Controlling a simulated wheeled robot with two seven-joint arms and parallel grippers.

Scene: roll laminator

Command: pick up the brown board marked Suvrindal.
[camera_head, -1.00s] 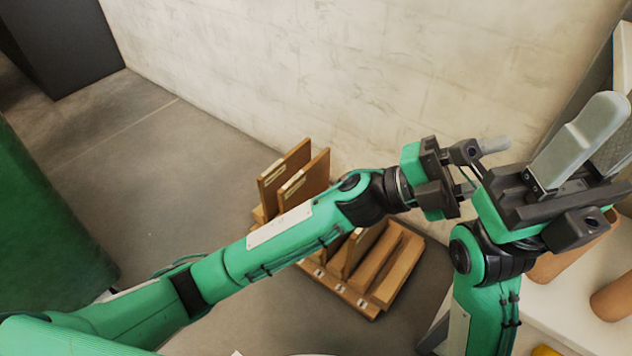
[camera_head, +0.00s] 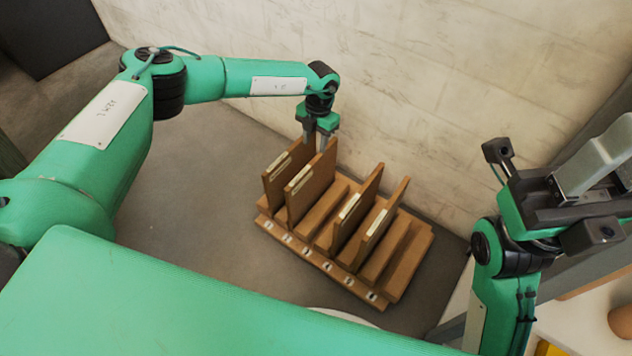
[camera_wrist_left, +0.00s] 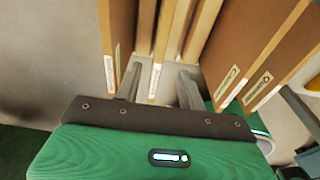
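Several brown boards stand upright in a slotted wooden rack on the floor. My left gripper (camera_head: 316,138) is open, pointing down at the top of the second board from the left (camera_head: 311,186). In the left wrist view, the left gripper (camera_wrist_left: 158,85) has one finger on each side of a labelled board edge (camera_wrist_left: 166,45), apparently this board. My right gripper (camera_head: 598,165) is at the right, away from the rack; its finger gap is unclear.
The rack (camera_head: 330,268) stands near a pale wall (camera_head: 420,90). Another board (camera_head: 285,175) is close on the left of the gripper, and two more (camera_head: 357,208) (camera_head: 384,220) stand to the right. Several slots are empty. A white surface with brown round objects is at lower right.

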